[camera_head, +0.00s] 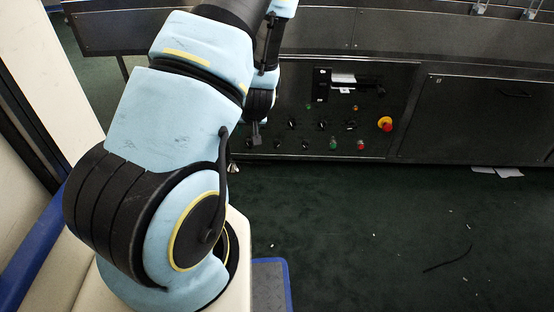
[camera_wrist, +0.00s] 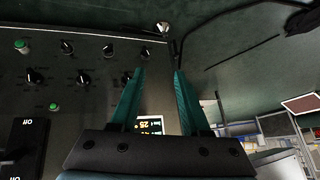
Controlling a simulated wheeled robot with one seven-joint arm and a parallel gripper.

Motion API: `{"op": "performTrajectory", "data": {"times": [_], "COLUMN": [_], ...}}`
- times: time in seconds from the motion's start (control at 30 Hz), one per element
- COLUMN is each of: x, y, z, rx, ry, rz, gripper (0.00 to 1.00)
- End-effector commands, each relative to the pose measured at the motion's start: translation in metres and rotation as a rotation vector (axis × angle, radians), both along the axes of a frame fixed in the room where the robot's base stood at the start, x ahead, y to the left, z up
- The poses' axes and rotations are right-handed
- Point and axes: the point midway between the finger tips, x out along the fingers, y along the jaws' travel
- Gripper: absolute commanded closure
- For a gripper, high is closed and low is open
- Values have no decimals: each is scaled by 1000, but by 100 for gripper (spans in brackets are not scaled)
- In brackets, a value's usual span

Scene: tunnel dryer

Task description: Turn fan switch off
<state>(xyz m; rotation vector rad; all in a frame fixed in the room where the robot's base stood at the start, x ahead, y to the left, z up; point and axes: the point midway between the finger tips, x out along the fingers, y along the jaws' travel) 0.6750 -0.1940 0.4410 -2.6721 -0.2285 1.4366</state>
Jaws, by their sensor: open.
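The dark control panel (camera_head: 345,105) of the dryer carries several black rotary switches; one black knob (camera_head: 322,125) shows right of my gripper. In the wrist view, black knobs (camera_wrist: 83,78) sit in rows at left and centre, with a black switch block (camera_wrist: 25,140) marked "Off" at lower left. The small labels are unreadable, so I cannot tell which is the fan switch. My gripper (camera_wrist: 158,72) is open, its teal fingers apart and empty, with a black knob (camera_wrist: 127,78) beside and partly behind the left finger. In the head view, my arm hides part of the panel's left side.
A red emergency button (camera_head: 385,124) on a yellow base is at the panel's right. Green (camera_head: 333,144) and red (camera_head: 361,145) buttons sit low on it. A lit display (camera_wrist: 149,125) shows between my fingers. The dark green floor (camera_head: 360,210) before the panel is mostly clear.

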Motion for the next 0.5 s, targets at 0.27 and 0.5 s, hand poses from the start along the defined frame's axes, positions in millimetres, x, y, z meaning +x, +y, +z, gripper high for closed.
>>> {"op": "performTrajectory", "data": {"times": [0.27, 0.5], "x": [57, 88], "y": [-6, -40], "z": [-130, -199], "rx": [232, 400], "ry": [-300, -617], "rz": [-115, -332], "gripper": [54, 54]}}
